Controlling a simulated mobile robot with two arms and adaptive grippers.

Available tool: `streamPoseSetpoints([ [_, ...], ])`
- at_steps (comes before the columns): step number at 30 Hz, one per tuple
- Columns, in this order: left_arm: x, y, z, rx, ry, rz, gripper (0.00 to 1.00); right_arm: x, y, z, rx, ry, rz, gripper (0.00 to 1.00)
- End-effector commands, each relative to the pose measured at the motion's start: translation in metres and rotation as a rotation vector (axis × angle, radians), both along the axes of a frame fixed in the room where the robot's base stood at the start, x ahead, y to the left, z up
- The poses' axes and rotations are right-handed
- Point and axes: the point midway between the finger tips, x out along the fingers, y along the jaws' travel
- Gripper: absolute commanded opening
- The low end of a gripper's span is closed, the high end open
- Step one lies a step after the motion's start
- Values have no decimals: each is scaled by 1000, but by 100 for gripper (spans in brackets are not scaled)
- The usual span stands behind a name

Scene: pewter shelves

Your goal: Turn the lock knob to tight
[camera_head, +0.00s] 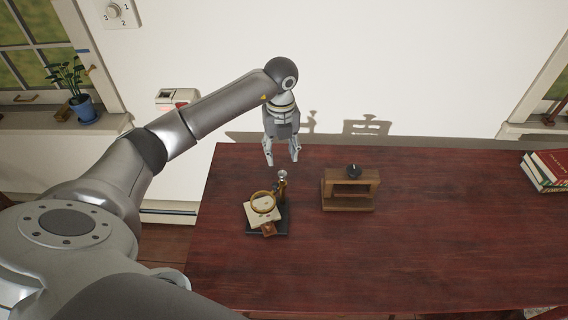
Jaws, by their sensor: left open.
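A brown wooden frame (350,204) stands on the table with a dark round knob (353,170) on top. To its left is a small stand on a dark base (281,225), with a brass ring lens (263,202) and a post topped by a silver knob (283,175). Labels are too small to read, so I cannot tell which knob is the lock knob or how it is set. My left gripper (282,161) points down with fingers apart and empty, just above the silver knob in the picture. My right gripper is out of view.
The red-brown table (450,240) is clear across its middle and right. Several books (545,170) lie at its right edge. A numbered dial (114,11) is on the wall. A potted plant (84,110) stands on the left sill.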

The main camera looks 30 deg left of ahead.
Motion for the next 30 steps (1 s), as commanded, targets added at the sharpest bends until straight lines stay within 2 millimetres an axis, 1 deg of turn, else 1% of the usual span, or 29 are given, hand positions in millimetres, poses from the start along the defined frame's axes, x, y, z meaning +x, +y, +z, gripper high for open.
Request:
streamPoseSetpoints([
  [1,-1,-1,-9,-2,6,1,46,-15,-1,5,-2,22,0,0],
  [3,-1,-1,-23,-2,6,-1,46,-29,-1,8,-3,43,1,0],
  [6,-1,-1,-41,-2,3,0,46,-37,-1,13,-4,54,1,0],
  [8,-1,-1,-51,-1,3,-2,46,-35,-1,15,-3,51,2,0],
  [9,0,-1,-56,-3,3,-2,46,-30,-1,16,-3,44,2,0],
  [11,0,-1,-63,-3,1,-1,46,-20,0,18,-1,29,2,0],
  [12,0,-1,-66,-2,1,-1,46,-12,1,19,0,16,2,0],
  [15,0,-1,-72,-1,0,-2,46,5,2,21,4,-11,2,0],
  [16,0,-1,-73,-1,0,-2,46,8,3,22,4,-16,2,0],
  [19,0,-1,-75,-2,-1,-3,46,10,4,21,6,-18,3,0],
  [23,1,-1,-75,-1,-1,-3,46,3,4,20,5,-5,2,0],
  [24,0,-1,-75,-2,-1,-3,44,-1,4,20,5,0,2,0],
  [26,0,-1,-74,-2,-1,-3,37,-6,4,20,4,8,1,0],
  [30,1,-1,-74,-1,-1,-2,19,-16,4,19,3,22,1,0],
])
